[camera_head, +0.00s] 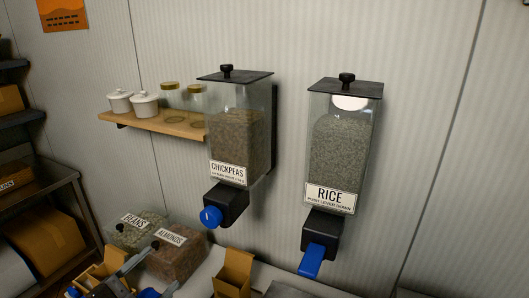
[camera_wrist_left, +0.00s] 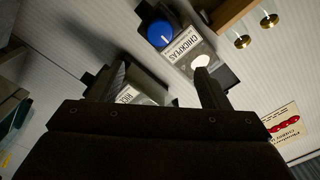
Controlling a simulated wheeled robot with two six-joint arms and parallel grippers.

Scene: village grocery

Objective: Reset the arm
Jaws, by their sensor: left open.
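My left gripper (camera_head: 150,277) shows at the bottom left of the head view, low in front of the bins. In the left wrist view its two fingers (camera_wrist_left: 160,85) stand wide apart with nothing held between them. The chickpeas dispenser (camera_head: 236,135) and the rice dispenser (camera_head: 343,150) hang on the wall, well above the gripper. In the wrist view the chickpeas dispenser's blue knob (camera_wrist_left: 160,33) and the rice label (camera_wrist_left: 130,95) show beyond the fingers. My right gripper does not show.
The beans bin (camera_head: 135,228) and almonds bin (camera_head: 172,252) stand close behind the left gripper. A small open cardboard box (camera_head: 232,272) stands to their right. A wooden wall shelf (camera_head: 150,125) holds white pots and jars. Dark shelving stands at the far left.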

